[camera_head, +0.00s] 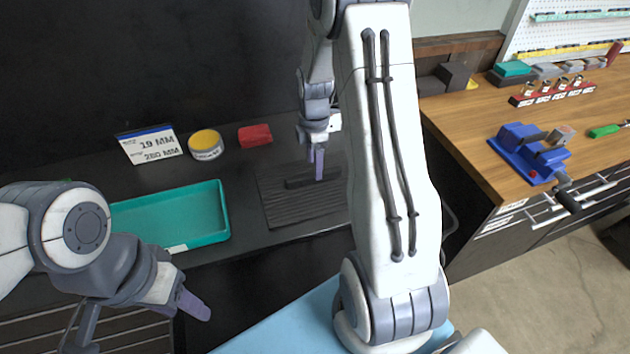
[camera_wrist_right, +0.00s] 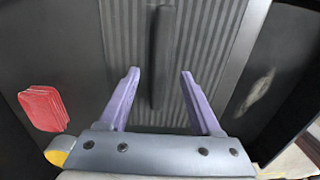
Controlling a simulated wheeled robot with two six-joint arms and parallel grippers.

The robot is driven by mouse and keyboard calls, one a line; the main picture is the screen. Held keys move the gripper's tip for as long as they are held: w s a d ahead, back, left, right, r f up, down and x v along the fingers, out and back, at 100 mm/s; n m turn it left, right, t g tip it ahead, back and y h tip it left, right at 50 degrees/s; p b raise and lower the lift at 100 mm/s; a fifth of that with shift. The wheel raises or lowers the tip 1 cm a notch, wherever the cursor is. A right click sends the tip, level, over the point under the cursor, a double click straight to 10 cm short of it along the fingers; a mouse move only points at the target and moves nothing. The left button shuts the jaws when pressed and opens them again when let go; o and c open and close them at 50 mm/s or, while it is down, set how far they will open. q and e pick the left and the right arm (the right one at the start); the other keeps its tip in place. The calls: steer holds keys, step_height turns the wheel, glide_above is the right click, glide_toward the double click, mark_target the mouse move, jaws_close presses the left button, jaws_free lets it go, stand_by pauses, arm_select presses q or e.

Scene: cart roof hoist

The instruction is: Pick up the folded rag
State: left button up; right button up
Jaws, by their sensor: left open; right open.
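The folded rag (camera_head: 254,135) is a small red folded cloth lying on the dark bench top, beside the yellow-lidded tin. It also shows at the left in the right wrist view (camera_wrist_right: 44,108). My right gripper (camera_head: 317,162) is open and empty over the ribbed dark mat, to the right of the rag. In the right wrist view its two purple fingers (camera_wrist_right: 160,88) are spread, with a dark bar beyond them and the rag outside them to the left. My left gripper (camera_head: 192,306) is low at the left, in front of the bench, apart from the rag.
A teal tray (camera_head: 222,236), a yellow-lidded tin (camera_head: 206,152) and a label card (camera_head: 150,145) stand on the dark bench. The ribbed mat (camera_head: 283,213) carries a dark bar (camera_head: 300,183). A wooden workbench (camera_head: 470,130) at the right holds a blue vise (camera_head: 520,160).

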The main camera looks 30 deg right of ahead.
mark_target(315, 181)
steer(key=shift+f+p, duration=0.4)
steer(key=shift+f, duration=1.4)
jaws_close()
steer(key=shift+r, duration=0.1)
